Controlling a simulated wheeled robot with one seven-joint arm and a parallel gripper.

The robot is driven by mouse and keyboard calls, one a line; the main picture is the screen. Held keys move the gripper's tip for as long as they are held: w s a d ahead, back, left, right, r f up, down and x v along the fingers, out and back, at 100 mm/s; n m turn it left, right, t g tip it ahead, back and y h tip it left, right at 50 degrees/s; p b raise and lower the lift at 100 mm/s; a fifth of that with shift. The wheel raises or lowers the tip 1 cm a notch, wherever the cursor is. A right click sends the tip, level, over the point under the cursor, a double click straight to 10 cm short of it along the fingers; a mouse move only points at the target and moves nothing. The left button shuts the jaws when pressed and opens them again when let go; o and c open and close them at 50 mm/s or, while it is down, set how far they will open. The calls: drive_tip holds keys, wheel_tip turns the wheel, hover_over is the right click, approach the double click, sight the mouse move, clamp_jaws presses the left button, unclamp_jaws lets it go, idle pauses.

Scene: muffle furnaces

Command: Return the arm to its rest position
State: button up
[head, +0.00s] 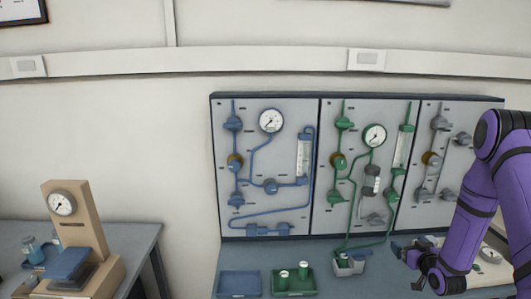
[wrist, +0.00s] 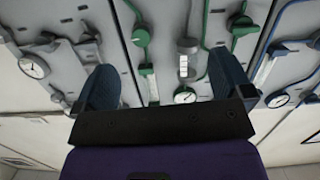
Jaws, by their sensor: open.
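My purple arm comes in at the right of the head view, bent at a high elbow and reaching down. My gripper (head: 406,266) is at its low end, in front of the bench below the panels, pointing left. In the wrist view my gripper (wrist: 164,82) has its two dark blue fingers spread wide, with nothing between them. Beyond the fingers the wrist view shows the panel with green pipes (wrist: 218,30), tilted in the picture. The gripper appears apart from the panel.
A wall board carries a blue-piped panel (head: 265,165), a green-piped panel (head: 365,165) and a grey-piped panel (head: 432,165). Below are a blue tray (head: 240,284), a green tray (head: 311,282) with small containers and a grey holder (head: 354,267). A tan gauge stand (head: 80,205) is left.

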drive_tip(key=w+a+r+g+h, duration=0.1)
drive_tip(key=a+r+g, duration=0.2)
drive_tip(key=r, duration=1.2)
drive_tip(key=s+a+r+g+h, duration=0.1)
drive_tip(key=s+a+r, duration=0.15)
drive_tip(key=r, duration=0.45)
drive_tip(key=s+a+r+g, duration=0.2)
drive_tip(key=s+r, duration=0.2)
drive_tip(key=r, duration=0.2)
drive_tip(key=s+a+r+g, duration=0.1)
drive_tip(key=s+a+r, duration=0.2)
drive_tip(key=s, duration=0.8)
drive_tip(key=s+a+r+m+g+y, duration=0.1)
drive_tip(key=s+a+r, duration=0.3)
drive_tip(key=s, duration=0.7)
drive_tip(key=s+a+r+g, duration=0.3)
drive_tip(key=s+r, duration=0.1)
drive_tip(key=s, duration=0.7)
drive_tip(key=shift+a+r, duration=0.15)
drive_tip(key=shift+a, duration=0.25)
